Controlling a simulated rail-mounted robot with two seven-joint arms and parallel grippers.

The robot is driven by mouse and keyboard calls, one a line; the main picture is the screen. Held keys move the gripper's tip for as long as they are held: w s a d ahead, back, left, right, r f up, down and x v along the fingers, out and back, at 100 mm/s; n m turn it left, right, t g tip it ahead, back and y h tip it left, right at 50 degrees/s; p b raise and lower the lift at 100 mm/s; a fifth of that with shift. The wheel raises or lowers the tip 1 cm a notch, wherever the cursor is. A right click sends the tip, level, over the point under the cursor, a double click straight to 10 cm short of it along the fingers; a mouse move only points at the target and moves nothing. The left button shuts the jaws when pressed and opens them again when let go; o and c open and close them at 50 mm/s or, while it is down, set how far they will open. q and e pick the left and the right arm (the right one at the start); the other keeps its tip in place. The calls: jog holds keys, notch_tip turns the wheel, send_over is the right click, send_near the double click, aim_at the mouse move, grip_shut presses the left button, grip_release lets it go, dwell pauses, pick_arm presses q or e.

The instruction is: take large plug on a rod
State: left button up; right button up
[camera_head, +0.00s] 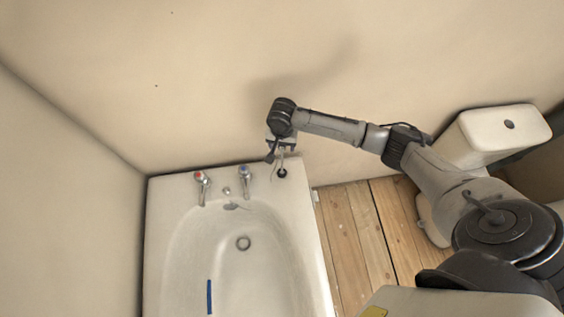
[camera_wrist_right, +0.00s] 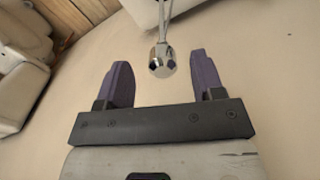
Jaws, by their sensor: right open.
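The plug on a rod (camera_head: 282,173) stands at the back right corner of the bathtub rim, with a dark lower part and a thin pale rod rising from it. In the right wrist view a shiny chrome knob (camera_wrist_right: 162,62) on a thin rod shows, seemingly its upper end. My right gripper (camera_head: 282,148) is above that corner, close to the wall. In the wrist view its two dark purple fingers (camera_wrist_right: 160,78) are open, with the knob between or just beyond their tips and a gap on each side. My left gripper is not in view.
The white bathtub (camera_head: 312,245) has two taps (camera_head: 202,186) (camera_head: 245,182) on its back rim, a drain (camera_head: 243,243) and a blue strip (camera_head: 209,297) inside. The beige wall (camera_head: 200,80) is close behind. Wooden floor (camera_head: 350,230) and a white toilet (camera_head: 490,132) are to the right.

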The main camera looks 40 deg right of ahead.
aim_at(282, 150)
jog(key=f, duration=0.1)
jog(key=f+b, duration=0.1)
jog(key=f, duration=0.2)
jog(key=shift+w+d+f, duration=0.15)
jog(key=shift+w+d, duration=0.05)
jog(key=shift+w, duration=0.05)
jog(key=shift+f+b, duration=0.3)
jog(key=shift+f, duration=0.25)
grip_shut()
